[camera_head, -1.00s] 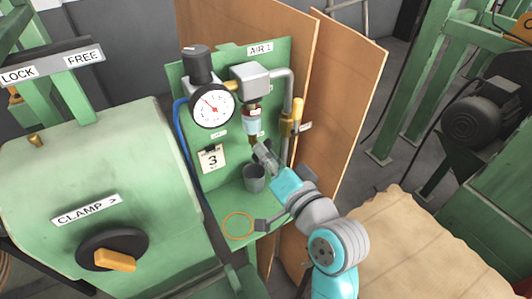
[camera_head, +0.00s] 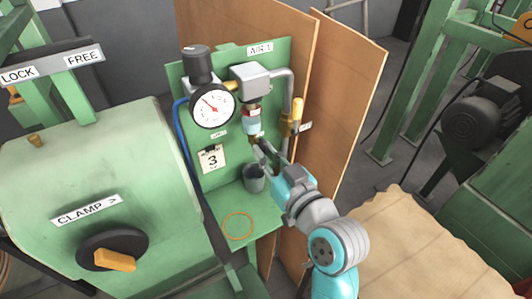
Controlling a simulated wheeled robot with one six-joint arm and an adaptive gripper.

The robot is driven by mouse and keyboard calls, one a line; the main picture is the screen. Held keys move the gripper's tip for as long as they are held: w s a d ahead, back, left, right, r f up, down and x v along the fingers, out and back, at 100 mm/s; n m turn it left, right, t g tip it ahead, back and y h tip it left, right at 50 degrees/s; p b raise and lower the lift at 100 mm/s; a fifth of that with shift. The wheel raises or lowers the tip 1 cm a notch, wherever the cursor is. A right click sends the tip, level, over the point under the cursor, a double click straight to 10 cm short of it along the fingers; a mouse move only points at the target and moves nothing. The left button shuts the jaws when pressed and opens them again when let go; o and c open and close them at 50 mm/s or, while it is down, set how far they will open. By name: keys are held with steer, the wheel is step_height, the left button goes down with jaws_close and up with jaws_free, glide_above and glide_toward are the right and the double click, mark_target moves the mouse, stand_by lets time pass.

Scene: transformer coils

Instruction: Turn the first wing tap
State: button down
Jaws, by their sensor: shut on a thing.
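The AIR 1 panel (camera_head: 206,174) is green and carries a clear filter bowl (camera_head: 251,127) with a bluish lower part. In the earlier view a small brass tap shows under this bowl; now my fingers hide it. My gripper (camera_head: 259,146) reaches up from the lower right, its fingertips right under the bowl. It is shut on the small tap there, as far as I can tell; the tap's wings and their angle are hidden.
A brass valve with a yellow handle (camera_head: 297,110) is on the grey pipe just right of my gripper. A pressure gauge (camera_head: 213,107) and a tag marked 3 (camera_head: 212,160) are to the left. Brown boards (camera_head: 335,95) stand behind. An orange ring (camera_head: 238,226) is on the shelf.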

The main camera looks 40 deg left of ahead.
steer(key=shift+n, duration=0.3)
stand_by(0.4)
steer(key=c, duration=1.2)
jaws_free()
steer(key=v, duration=1.2)
steer(key=shift+w+f, duration=0.1)
steer(key=shift+f, duration=0.05)
